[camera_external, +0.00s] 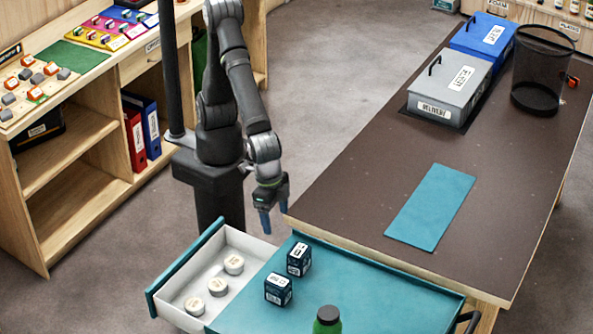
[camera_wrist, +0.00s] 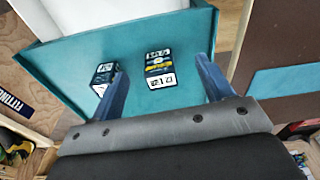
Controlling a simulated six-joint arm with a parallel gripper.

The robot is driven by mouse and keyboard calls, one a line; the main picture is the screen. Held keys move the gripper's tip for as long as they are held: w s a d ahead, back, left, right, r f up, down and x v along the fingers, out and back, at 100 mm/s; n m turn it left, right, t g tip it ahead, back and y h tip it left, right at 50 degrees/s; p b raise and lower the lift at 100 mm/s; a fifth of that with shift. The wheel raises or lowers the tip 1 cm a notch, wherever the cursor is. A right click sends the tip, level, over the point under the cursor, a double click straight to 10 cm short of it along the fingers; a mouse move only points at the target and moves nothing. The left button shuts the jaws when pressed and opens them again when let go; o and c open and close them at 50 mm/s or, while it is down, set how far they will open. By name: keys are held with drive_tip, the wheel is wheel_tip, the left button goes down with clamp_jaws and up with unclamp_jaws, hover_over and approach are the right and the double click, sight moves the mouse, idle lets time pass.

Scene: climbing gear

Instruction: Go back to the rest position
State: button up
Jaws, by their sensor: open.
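My gripper (camera_external: 274,214) hangs with its blue fingers pointing down, between the brown table and the open white drawer (camera_external: 238,243). Its fingers are apart and nothing shows between them. In the wrist view, my gripper (camera_wrist: 160,64) has its fingers spread over the teal cabinet top (camera_wrist: 130,110). Two dark labelled boxes appear beyond the fingers: one near the left finger (camera_wrist: 103,78), one between the fingers (camera_wrist: 159,68). In the external view, these two boxes, a rear one (camera_external: 299,259) and a front one (camera_external: 278,290), stand on the teal cabinet top (camera_external: 370,295).
The drawer holds three round white pieces (camera_external: 217,287). A green bottle (camera_external: 327,320) stands at the front. The brown table (camera_external: 350,180) carries a teal mat (camera_external: 432,207), a grey bin (camera_external: 450,85), a blue bin (camera_external: 483,42) and a black mesh basket (camera_external: 541,70). Wooden shelves (camera_external: 75,145) stand left.

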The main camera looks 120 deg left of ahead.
drive_tip(key=w+a+n, duration=0.1)
drive_tip(key=w+a, duration=0.2)
drive_tip(key=a, duration=0.1)
drive_tip(key=shift+w+a+n, duration=0.35)
drive_tip(key=shift+a+n, duration=0.05)
